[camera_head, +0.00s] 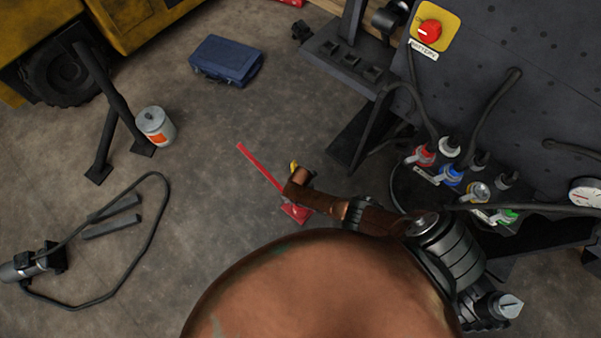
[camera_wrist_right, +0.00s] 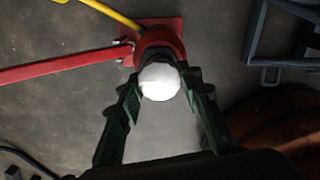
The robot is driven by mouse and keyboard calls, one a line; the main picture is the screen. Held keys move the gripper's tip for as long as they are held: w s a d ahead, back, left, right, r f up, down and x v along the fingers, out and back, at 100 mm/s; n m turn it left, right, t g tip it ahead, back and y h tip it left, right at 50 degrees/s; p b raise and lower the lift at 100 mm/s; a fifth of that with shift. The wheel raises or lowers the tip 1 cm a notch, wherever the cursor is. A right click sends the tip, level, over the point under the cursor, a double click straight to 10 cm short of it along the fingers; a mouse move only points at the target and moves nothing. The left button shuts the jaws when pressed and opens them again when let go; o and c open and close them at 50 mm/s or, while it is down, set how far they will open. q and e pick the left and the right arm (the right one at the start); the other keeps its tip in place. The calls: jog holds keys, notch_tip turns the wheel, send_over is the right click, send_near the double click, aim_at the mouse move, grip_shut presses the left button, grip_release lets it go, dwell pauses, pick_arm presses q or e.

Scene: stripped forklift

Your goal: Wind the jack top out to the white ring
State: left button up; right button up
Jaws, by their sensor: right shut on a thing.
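The red jack (camera_head: 296,212) stands on the floor in the middle of the head view, partly covered by my right arm. In the right wrist view the jack (camera_wrist_right: 160,38) shows a red base plate and a red round body. Its round white top (camera_wrist_right: 160,82) faces the camera. My right gripper (camera_wrist_right: 163,80) has its dark green fingers closed on either side of the jack top. A white ring separate from this white top cannot be made out. My left gripper is not in view.
The jack's long red handle (camera_head: 260,166) reaches out to the upper left over open floor. A yellow lever (camera_wrist_right: 110,12) also sticks out from the jack. The dark forklift panel (camera_head: 500,90) with cables stands at the right. A blue toolbox (camera_head: 226,60) lies further back.

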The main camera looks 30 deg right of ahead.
jog(key=shift+s+d+f+n, duration=0.2)
jog(key=shift+s+n, duration=0.05)
jog(key=shift+n, duration=1.05)
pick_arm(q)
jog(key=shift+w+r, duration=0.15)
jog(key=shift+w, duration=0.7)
pick_arm(e)
jog(key=o, duration=1.2)
jog(key=shift+w+a, duration=0.1)
jog(key=shift+c, duration=0.2)
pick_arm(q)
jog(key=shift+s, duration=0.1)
pick_arm(e)
jog(key=shift+r, duration=0.1)
jog(key=shift+w+r, duration=0.1)
